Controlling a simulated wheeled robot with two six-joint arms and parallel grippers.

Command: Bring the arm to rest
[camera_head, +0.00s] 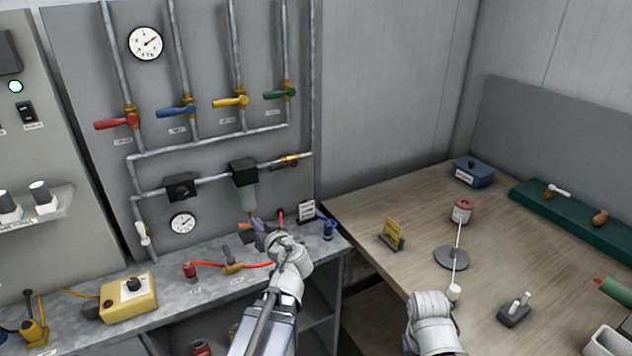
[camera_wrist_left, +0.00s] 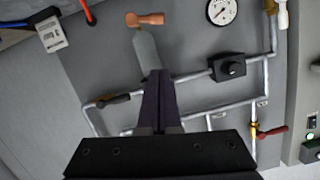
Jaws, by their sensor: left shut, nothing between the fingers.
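My left arm (camera_head: 275,300) reaches up from the bottom toward the pipe panel. My left gripper (camera_head: 258,226) is shut and empty, just in front of the panel's lower part. Its dark fingers also show in the left wrist view (camera_wrist_left: 160,85), pressed together. They overlap the picture of a grey cylinder (camera_wrist_left: 146,48) with a brown handle (camera_wrist_left: 145,19) near it; I cannot tell whether they touch.
A grey bench (camera_head: 215,283) with a red hose and a yellow box (camera_head: 129,298) runs under the panel. Coloured valve levers sit higher up. The wooden table (camera_head: 385,268) at right holds a round grey stand (camera_head: 446,259), a yellow card and a blue box (camera_head: 473,173).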

